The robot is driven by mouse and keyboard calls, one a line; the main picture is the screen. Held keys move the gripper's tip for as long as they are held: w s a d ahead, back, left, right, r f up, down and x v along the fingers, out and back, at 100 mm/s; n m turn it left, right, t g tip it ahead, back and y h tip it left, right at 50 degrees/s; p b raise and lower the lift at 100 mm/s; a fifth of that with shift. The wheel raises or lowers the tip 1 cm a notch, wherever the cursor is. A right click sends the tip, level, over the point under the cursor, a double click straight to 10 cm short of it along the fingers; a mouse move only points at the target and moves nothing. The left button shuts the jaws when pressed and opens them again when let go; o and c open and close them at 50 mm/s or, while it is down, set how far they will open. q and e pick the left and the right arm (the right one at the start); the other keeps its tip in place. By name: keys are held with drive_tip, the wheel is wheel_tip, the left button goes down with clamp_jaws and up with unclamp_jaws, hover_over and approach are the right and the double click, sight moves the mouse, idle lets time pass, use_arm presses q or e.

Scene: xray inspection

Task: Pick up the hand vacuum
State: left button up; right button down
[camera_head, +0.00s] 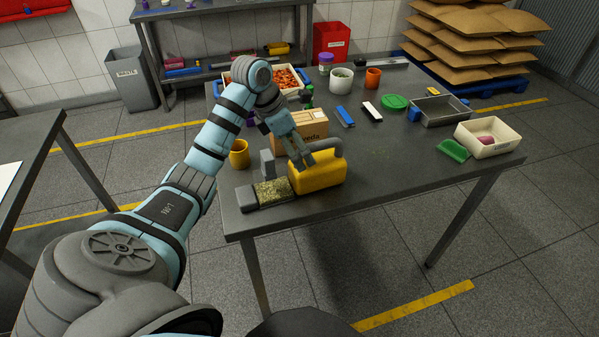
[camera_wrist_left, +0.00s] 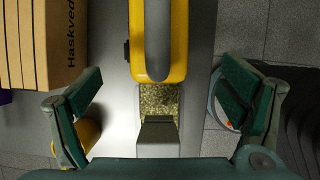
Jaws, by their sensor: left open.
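The hand vacuum (camera_head: 322,176) lies on the near edge of the grey table. It has a yellow body with a grey handle on top, a clear section filled with golden bits, and a grey nozzle pointing left. In the left wrist view the hand vacuum (camera_wrist_left: 158,98) runs down the middle, between my spread fingers. My left gripper (camera_head: 299,163) is open and empty, above the vacuum near the left end of its yellow body. The wrist view also shows the left gripper (camera_wrist_left: 166,112), with no finger visibly touching the vacuum. My right gripper is not in view.
A cardboard box (camera_head: 312,125) stands just behind the vacuum, and a yellow mug (camera_head: 239,157) to its left. The table's front right is clear.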

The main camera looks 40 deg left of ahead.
sight(305, 163)
use_arm(q)
drive_tip(key=x, duration=0.5)
drive_tip(key=shift+w+f, duration=0.15)
drive_tip(key=shift+w, duration=0.15)
drive_tip(key=shift+w+f, duration=0.1)
drive_tip(key=shift+f, duration=0.25)
drive_tip(key=shift+d, duration=0.1)
drive_tip(key=shift+r, duration=0.1)
drive_tip(key=shift+c, duration=1)
drive_tip(key=c, duration=1.6)
drive_tip(key=shift+c, duration=1)
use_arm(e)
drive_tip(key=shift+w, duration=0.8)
